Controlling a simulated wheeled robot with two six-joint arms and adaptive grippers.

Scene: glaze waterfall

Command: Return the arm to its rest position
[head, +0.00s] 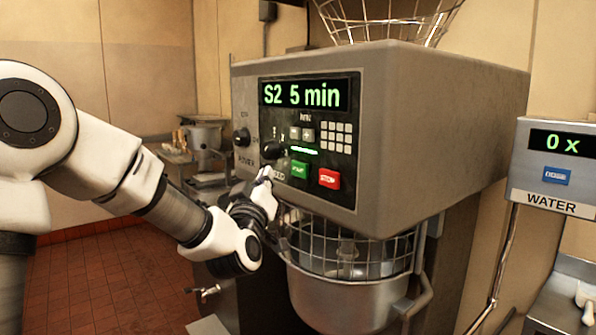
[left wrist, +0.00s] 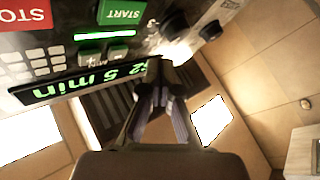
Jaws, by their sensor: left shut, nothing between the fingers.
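My left arm comes in from the left in the head view. Its gripper (head: 266,173) is shut and empty, with its fingertips close to the mixer's control panel (head: 310,125), just below the black speed knob (head: 272,149) and left of the green start button (head: 300,169). I cannot tell whether the fingertips touch the panel. In the left wrist view the gripper (left wrist: 160,65) points toward the panel, and the start button (left wrist: 122,12) shows upside down beside it. The display (head: 304,94) reads "S2 5 min". My right gripper is not in view.
The large grey mixer (head: 440,110) has a wire guard (head: 350,250) and a steel bowl (head: 345,299) under the gripper's level. A water dispenser (head: 556,168) reading "0 x" stands at the right. A smaller machine (head: 205,135) stands behind. Red tiled floor (head: 95,275) lies open at the left.

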